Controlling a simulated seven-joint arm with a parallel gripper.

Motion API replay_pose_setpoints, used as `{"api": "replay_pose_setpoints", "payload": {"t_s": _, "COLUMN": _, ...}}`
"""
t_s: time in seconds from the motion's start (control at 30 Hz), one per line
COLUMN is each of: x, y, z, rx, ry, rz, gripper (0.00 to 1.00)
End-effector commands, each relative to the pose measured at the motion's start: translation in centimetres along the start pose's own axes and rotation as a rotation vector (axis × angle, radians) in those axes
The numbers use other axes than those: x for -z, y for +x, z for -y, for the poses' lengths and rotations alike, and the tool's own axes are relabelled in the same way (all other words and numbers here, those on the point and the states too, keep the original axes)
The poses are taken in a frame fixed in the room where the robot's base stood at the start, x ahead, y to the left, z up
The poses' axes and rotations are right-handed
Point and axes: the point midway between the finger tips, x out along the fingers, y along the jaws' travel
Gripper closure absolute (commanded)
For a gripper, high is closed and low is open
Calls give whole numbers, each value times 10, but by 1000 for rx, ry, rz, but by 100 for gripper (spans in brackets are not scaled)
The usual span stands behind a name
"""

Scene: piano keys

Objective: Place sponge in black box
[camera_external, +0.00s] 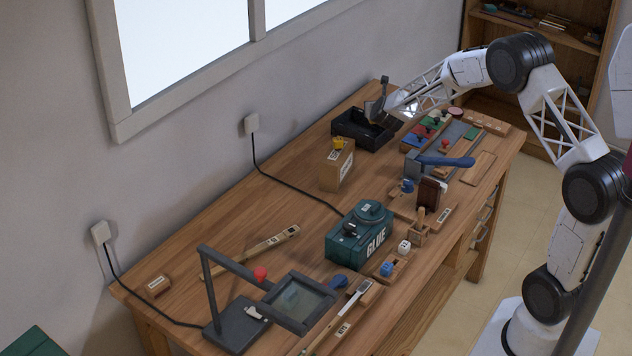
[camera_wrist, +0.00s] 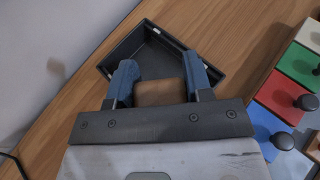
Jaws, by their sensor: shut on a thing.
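The black box (camera_external: 352,138) stands on the far part of the wooden workbench. It also shows ahead of my gripper in the wrist view (camera_wrist: 172,38), open at the top. My gripper (camera_external: 376,108) is over the box in the external view. In the wrist view my gripper (camera_wrist: 160,72) has its two blue-grey fingers either side of a tan-brown sponge (camera_wrist: 160,92) and is shut on it. The sponge overlaps the near part of the box in that view. The external view hides the sponge, and its height above the box floor is unclear.
A board with coloured panels and black knobs (camera_external: 428,128) lies right of the box. A cardboard carton (camera_external: 336,170) stands in front of it, and a green glue machine (camera_external: 358,240) is nearer. The wall and window are on the left.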

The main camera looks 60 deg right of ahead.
Motion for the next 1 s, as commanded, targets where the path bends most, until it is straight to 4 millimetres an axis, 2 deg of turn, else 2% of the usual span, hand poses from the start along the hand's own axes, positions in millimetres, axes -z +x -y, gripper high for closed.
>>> {"api": "replay_pose_setpoints", "payload": {"t_s": 0.47, "x": -1, "y": 4, "z": -1, "rx": 0, "ry": 1, "rz": 1, "gripper": 77}}
{"api": "replay_pose_setpoints", "payload": {"t_s": 0.8, "x": 26, "y": 15, "z": -1, "rx": 0, "ry": 2, "rz": 1, "gripper": 77}}
{"api": "replay_pose_setpoints", "payload": {"t_s": 1.0, "x": 30, "y": 17, "z": -1, "rx": 0, "ry": 1, "rz": 2, "gripper": 77}}
